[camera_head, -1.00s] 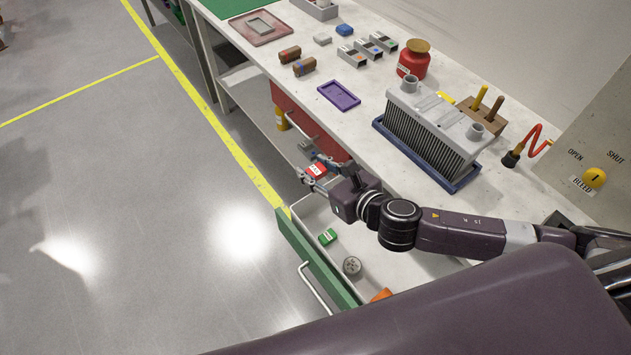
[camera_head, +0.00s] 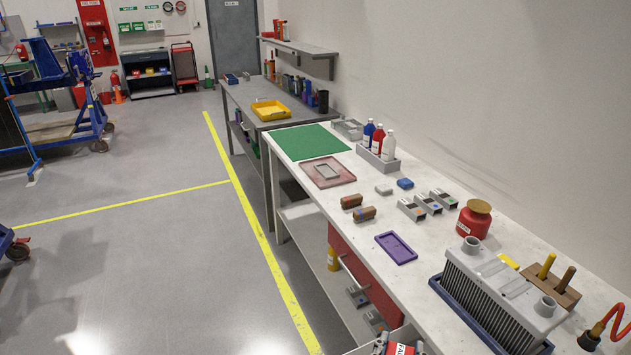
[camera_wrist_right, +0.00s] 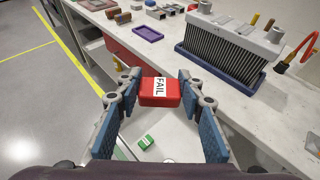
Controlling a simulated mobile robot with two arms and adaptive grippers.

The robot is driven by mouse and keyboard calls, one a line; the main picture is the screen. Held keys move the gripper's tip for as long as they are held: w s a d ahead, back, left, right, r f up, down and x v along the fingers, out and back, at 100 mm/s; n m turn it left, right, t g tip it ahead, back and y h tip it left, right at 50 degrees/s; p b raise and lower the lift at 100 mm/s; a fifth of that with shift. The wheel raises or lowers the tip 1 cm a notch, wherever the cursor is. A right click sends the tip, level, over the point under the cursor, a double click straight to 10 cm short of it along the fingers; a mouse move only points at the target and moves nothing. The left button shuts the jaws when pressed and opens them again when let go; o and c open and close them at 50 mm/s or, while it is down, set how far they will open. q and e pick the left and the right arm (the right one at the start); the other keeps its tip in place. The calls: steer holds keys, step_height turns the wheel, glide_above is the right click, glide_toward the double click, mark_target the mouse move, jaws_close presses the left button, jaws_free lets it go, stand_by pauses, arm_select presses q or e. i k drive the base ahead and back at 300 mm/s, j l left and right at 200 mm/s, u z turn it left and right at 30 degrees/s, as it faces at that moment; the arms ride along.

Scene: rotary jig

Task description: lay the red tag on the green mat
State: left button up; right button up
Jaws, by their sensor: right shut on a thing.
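The red tag (camera_wrist_right: 172,96) has a white label reading FAIL. In the right wrist view it is held between the fingertips of my right gripper (camera_wrist_right: 160,90), which is shut on it above the open drawer. In the head view only the top of the red tag (camera_head: 400,349) shows at the bottom edge, between the fingers. The green mat (camera_head: 305,142) lies flat and bare at the far end of the white bench, well away from my right gripper. My left gripper is in neither view.
Along the bench (camera_head: 350,215) stand a grey radiator (camera_head: 497,295), a purple tray (camera_head: 396,247), a red jar (camera_head: 474,218), a pinkish tray (camera_head: 327,172) and a bottle rack (camera_head: 378,159). A green tag (camera_wrist_right: 146,141) lies in the drawer below the gripper.

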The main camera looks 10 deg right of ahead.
mark_target(305, 138)
steer(key=i+u, duration=0.15)
steer(key=i, duration=1.9)
steer(key=i+l+u, duration=0.15)
steer(key=i, duration=0.55)
steer(key=i+l+u, duration=0.15)
steer(key=i, duration=0.5)
